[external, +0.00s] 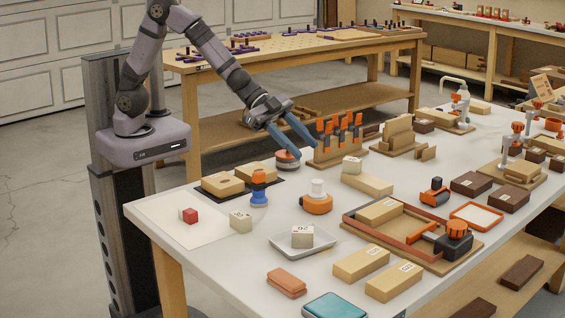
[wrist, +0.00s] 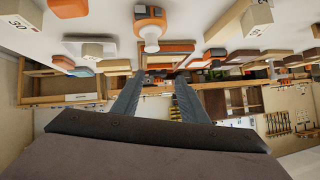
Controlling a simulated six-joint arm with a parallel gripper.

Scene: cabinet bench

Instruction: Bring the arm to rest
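My gripper (external: 306,150) reaches out over the back of the white bench in the external view, with its two blue-grey fingers pointing down and to the right. The fingers are spread apart. In the wrist view my gripper (wrist: 160,78) shows a clear gap between its fingers and holds nothing. The fingertips hang close to a round orange and grey disc (external: 288,160) and the left end of an orange-handled tool rack (external: 339,154). I cannot tell whether they touch either one.
The bench's front left is clear.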

